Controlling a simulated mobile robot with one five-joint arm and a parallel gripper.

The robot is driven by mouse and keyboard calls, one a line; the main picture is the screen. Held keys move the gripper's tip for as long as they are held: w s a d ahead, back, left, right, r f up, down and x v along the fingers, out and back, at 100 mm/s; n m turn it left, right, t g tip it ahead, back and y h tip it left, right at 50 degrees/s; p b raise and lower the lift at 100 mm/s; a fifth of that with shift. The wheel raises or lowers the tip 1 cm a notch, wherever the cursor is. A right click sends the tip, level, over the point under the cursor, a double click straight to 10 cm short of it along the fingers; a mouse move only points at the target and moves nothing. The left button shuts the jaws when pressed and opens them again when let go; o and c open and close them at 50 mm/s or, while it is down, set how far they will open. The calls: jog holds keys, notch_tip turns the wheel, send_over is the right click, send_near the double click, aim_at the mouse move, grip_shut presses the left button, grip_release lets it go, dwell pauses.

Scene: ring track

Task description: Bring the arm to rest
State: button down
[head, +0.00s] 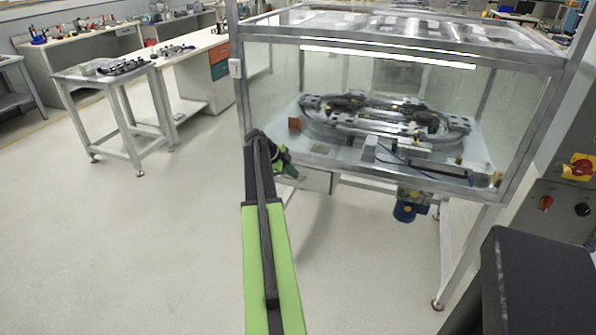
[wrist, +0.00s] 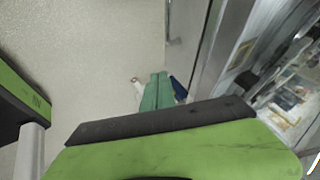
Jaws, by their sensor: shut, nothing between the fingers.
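My arm stretches forward from the bottom middle of the head view, and its wrist bends down at the far end. My gripper (head: 290,171) is there, small and partly hidden by my own arm, just in front of the lower left corner of the glass enclosure (head: 255,110). In the wrist view my gripper (wrist: 158,78) shows as two green fingers side by side, shut with nothing between them. I cannot tell whether the gripper touches the enclosure's frame.
The metal-framed enclosure holds a ring track (head: 385,120). A grey control cabinet (head: 560,215) with knobs stands at the right. A small metal table (head: 75,75) and white workbenches (head: 190,50) are at the back left. The floor (head: 130,250) at the left is clear.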

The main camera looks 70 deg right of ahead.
jog(key=shift+a, duration=0.1)
jog(key=w+a+r+n+t+p, duration=0.2)
jog(key=w+a+r+n+p, duration=0.1)
jog(key=w+a, duration=1.15)
jog(key=w+a+r+n+t+p, duration=0.2)
jog(key=w+a+n+p, duration=0.1)
jog(key=w+a, duration=1.1)
jog(key=a+r+n+t+y+p, duration=0.15)
jog(key=a+n+p, duration=0.55)
jog(key=a, duration=2.4)
jog(key=s+a+n+y+b, duration=0.1)
jog(key=s+a+n, duration=0.4)
jog(key=n, duration=0.5)
jog(key=s+a+n+g+y+b, duration=0.1)
jog(key=s+a+n+y, duration=0.2)
jog(key=a+n, duration=0.6)
jog(key=shift+s+a+f+n, duration=0.2)
jog(key=shift+s+a+n, duration=0.2)
jog(key=shift+s+n, duration=0.6)
